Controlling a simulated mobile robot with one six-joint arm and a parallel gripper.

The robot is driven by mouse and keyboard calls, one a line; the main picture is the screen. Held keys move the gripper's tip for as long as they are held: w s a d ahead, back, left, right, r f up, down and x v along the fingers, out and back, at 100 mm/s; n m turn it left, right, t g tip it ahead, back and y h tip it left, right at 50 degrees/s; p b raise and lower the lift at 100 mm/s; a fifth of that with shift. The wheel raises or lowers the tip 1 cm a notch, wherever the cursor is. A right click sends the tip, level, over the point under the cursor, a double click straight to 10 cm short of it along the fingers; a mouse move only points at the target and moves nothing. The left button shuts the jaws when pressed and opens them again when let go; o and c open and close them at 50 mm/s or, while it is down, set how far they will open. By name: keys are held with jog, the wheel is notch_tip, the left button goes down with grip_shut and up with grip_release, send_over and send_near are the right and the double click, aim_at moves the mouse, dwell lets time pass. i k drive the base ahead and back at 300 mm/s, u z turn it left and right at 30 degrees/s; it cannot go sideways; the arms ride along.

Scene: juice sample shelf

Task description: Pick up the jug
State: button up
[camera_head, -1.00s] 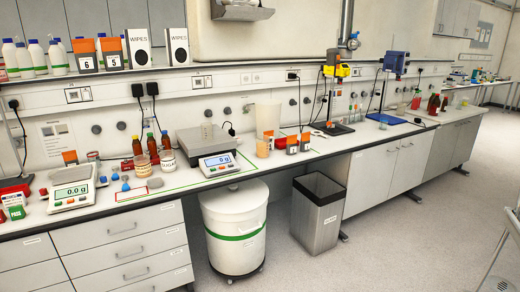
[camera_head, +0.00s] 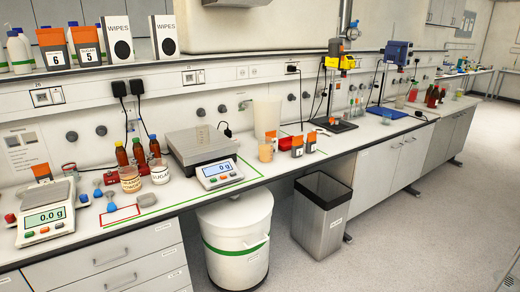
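A tall, pale, translucent jug (camera_head: 266,118) stands upright on the white bench, against the back wall and right of the large scale. A handle-like part shows at its upper left. My gripper is not in view.
The large scale (camera_head: 222,174) stands left of the jug. Brown bottles (camera_head: 138,152) and two tubs are further left. A white bin (camera_head: 237,240) and a grey bin (camera_head: 320,215) stand under the bench front. The floor at right is clear.

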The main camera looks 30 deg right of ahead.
aim_at(265, 144)
jog(key=z, duration=0.05)
jog(key=i, duration=1.05)
jog(key=u, duration=0.15)
